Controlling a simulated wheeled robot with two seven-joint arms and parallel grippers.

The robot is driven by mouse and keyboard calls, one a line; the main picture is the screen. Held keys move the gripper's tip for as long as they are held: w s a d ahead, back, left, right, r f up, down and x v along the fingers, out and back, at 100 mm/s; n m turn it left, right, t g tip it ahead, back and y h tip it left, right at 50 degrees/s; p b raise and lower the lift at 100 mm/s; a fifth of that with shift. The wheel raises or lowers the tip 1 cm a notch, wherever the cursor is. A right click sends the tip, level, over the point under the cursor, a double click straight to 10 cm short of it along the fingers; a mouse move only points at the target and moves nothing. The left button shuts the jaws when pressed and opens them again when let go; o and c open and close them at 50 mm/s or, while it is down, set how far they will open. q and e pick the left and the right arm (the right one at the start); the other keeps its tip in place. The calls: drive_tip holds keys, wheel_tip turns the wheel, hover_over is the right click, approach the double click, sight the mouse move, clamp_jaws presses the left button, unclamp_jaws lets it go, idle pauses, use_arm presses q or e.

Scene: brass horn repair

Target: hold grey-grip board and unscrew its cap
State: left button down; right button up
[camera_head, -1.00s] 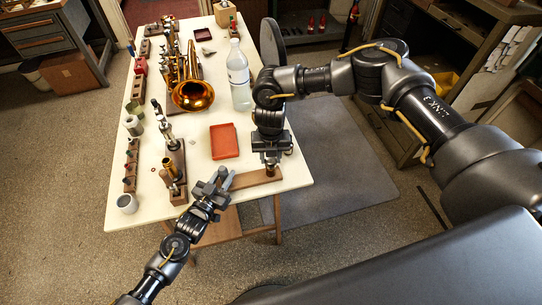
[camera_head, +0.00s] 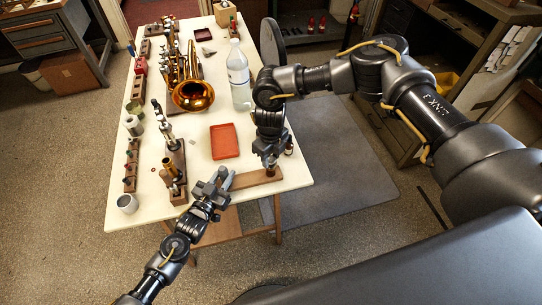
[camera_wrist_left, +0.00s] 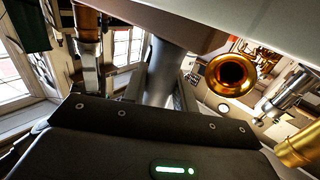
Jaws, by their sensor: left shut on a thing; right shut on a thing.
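The board (camera_head: 256,180) is a brown wooden strip along the near right edge of the white table. My left gripper (camera_head: 226,182) is shut at its left end, on what looks like its grey grip; the fingers hide much of the contact. A small brownish cap (camera_head: 271,172) stands up from the board. My right gripper (camera_head: 270,161) points down over the cap and is shut on it, largely covering it. In the left wrist view, a grey cylinder (camera_wrist_left: 165,72), apparently the grip, rises between the jaws below the brown board's underside (camera_wrist_left: 170,22).
A red tray (camera_head: 225,141) lies behind the board. A brass horn (camera_head: 190,90) and a clear bottle (camera_head: 238,78) stand further back. A wooden stand with valve parts (camera_head: 174,165) is left of my left gripper.

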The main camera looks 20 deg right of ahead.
drive_tip(key=n, duration=0.5)
idle(0.3)
drive_tip(key=n, duration=0.5)
idle(0.4)
drive_tip(key=n, duration=0.5)
drive_tip(key=shift+n, duration=0.4)
drive_tip(key=n, duration=0.4)
drive_tip(key=shift+n, duration=0.4)
